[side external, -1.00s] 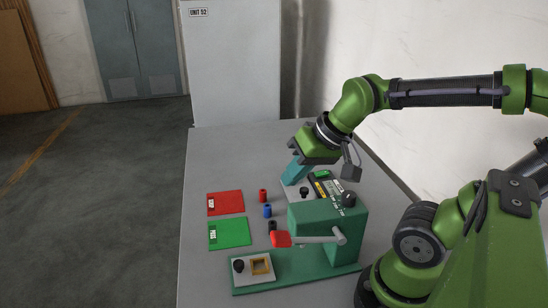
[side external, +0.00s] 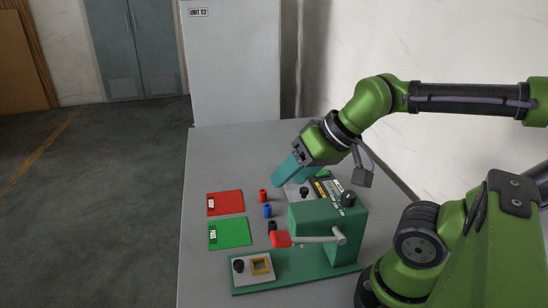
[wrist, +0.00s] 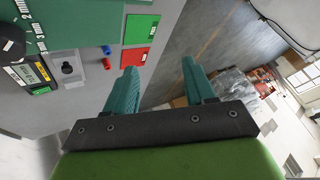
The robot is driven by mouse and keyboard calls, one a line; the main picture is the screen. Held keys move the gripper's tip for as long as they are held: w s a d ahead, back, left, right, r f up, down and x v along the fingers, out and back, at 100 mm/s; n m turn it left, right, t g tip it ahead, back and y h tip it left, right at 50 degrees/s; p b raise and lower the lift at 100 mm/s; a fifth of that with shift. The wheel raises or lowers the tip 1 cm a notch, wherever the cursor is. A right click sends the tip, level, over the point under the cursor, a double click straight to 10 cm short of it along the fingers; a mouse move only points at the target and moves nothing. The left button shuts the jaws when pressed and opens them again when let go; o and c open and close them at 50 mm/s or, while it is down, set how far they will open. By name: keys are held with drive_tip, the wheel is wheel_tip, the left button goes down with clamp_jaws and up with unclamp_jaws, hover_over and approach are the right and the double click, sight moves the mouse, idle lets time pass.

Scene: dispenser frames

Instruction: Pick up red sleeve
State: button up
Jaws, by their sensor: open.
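The red sleeve (side external: 263,195) is a small upright cylinder on the grey table, between the red mat and my gripper. It also shows in the wrist view (wrist: 106,64), to the left of my fingers and beside the blue sleeve. My gripper (side external: 284,174) is open and empty, above and to the right of the red sleeve in the side view. In the wrist view its two teal fingers (wrist: 162,82) stand apart with nothing between them. The blue sleeve (side external: 267,211) and a black sleeve (side external: 272,227) stand in a row with the red one.
A red mat (side external: 229,203) and a green mat (side external: 233,234) lie left of the sleeves. A green press (side external: 306,222) with a red-ended lever (side external: 281,239) stands in front. A panel with a display (side external: 325,188) is behind it. The table's far left is clear.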

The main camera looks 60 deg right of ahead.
drive_tip(key=shift+w+d+f, duration=0.1)
drive_tip(key=shift+d+f, duration=0.15)
drive_tip(key=shift+f, duration=0.1)
drive_tip(key=w+d+f+m+g+h, duration=0.1)
drive_tip(key=w+d+f+g, duration=0.2)
drive_tip(key=w+d, duration=0.35)
drive_tip(key=n+g+h, duration=0.1)
drive_tip(key=n+h, duration=0.1)
drive_tip(key=n, duration=0.1)
approach(263, 191)
drive_tip(key=x, duration=0.5)
drive_tip(key=shift+w, duration=0.25)
drive_tip(key=x, duration=0.5)
drive_tip(key=shift+s+f, duration=0.1)
drive_tip(key=shift+s, duration=0.1)
